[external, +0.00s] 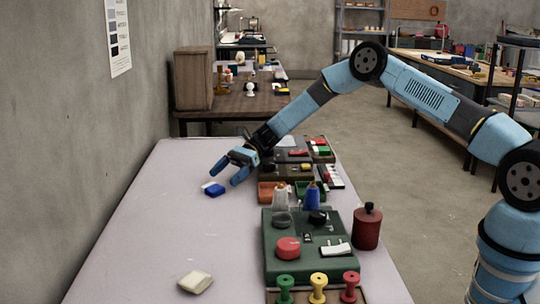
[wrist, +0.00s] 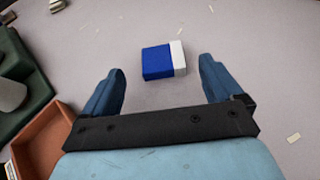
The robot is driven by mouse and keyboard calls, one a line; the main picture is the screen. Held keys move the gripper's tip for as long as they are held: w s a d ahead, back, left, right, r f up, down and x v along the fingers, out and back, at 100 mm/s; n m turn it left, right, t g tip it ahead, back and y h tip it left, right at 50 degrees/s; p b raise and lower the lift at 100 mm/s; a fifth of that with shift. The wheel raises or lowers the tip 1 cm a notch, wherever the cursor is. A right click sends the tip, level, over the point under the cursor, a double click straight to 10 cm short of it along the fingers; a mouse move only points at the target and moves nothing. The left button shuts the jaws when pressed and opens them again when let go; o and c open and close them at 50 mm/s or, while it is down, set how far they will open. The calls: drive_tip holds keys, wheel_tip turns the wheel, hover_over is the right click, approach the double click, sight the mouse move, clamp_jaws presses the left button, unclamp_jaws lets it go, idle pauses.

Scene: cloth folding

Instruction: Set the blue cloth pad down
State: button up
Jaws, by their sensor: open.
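The blue cloth pad (external: 214,191) is a small blue block with a white end, lying on the pale table. In the wrist view the blue pad (wrist: 158,62) lies flat, just beyond the fingertips and between their lines, with its white end to the right. My gripper (external: 226,172) is above the table beside the pad, its fingers apart. In the wrist view my gripper (wrist: 162,75) is open, with nothing between its two blue fingers. The pad appears apart from both fingers.
A cream block (external: 196,281) lies at the near part of the table (external: 150,230). A green box with knobs (external: 290,240), a dark red bottle (external: 367,226) and an orange tray (wrist: 45,140) line the right side. The table's left part is mostly clear.

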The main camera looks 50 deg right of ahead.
drive_tip(key=v, duration=0.6)
drive_tip(key=shift+d+r, duration=0.1)
drive_tip(key=shift+r, duration=0.05)
drive_tip(key=s+d+r+n+t+h, duration=0.1)
drive_tip(key=s+r+n+h, duration=0.35)
drive_tip(key=s+r, duration=0.95)
drive_tip(key=s+d+r+n+h, duration=0.1)
drive_tip(key=s+r+n+h, duration=0.4)
drive_tip(key=s+r, duration=0.9)
drive_tip(key=s+d+r+n+t+h, duration=0.1)
drive_tip(key=s+d+r+n, duration=0.1)
drive_tip(key=s, duration=0.8)
drive_tip(key=s+d+r+n+t+h, duration=0.1)
drive_tip(key=s+d+r+n+t, duration=0.1)
drive_tip(key=s, duration=0.8)
drive_tip(key=s+d+r+n+t+h, duration=0.1)
drive_tip(key=s+d+n, duration=0.3)
drive_tip(key=s, duration=0.6)
drive_tip(key=shift+d+r+t+h, duration=0.35)
drive_tip(key=shift+r+h, duration=0.1)
drive_tip(key=shift+r, duration=0.2)
